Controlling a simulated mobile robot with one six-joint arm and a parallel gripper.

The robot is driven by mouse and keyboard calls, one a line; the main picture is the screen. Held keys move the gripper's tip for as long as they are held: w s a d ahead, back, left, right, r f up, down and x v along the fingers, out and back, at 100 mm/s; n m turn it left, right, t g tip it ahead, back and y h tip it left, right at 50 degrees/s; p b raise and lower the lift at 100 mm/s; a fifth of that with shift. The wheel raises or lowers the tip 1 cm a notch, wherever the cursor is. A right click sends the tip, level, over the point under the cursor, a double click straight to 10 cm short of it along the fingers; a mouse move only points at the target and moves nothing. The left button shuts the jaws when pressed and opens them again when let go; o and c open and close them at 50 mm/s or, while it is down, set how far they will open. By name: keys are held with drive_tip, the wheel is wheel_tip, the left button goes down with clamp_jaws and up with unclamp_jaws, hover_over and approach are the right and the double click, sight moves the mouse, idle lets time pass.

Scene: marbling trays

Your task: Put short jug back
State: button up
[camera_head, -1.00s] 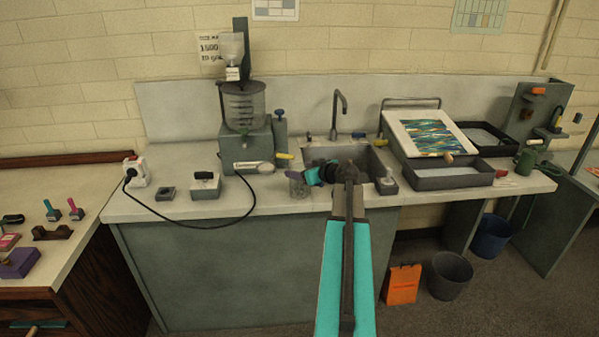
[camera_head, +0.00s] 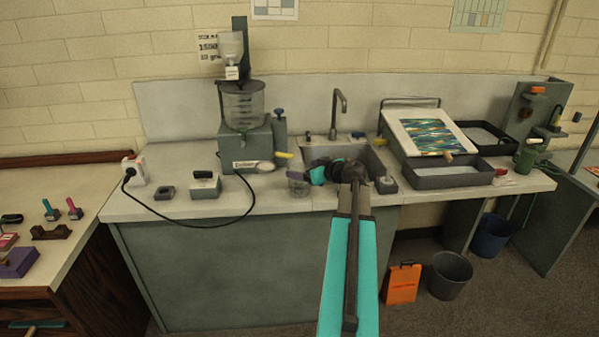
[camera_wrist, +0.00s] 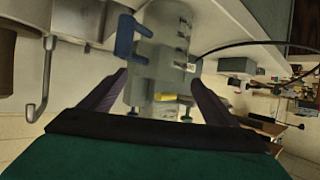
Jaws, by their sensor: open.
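A small clear jug (camera_head: 299,187) stands on the counter just left of the sink (camera_head: 337,154), in front of the grey dispenser (camera_head: 248,137). My gripper (camera_head: 302,176) is at the jug's upper right in the head view, its purple fingers pointing left. The gripper partly covers the jug, and I cannot tell whether they touch. In the wrist view the two fingers (camera_wrist: 158,78) are spread wide apart. I cannot make out the jug clearly between them; the dispenser (camera_wrist: 170,35) shows beyond.
A pale-handled tool (camera_head: 263,167) and a yellow handle (camera_head: 283,155) lie close behind the jug. A black cord (camera_head: 247,205) loops over the counter to the left. The tap (camera_head: 339,112) rises behind the sink. A grey tray (camera_head: 452,180) stands to the right.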

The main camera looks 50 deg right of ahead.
drive_tip(key=b+v, duration=0.1)
drive_tip(key=v, duration=0.8)
drive_tip(key=shift+b, duration=0.4)
drive_tip(key=shift+f, duration=0.1)
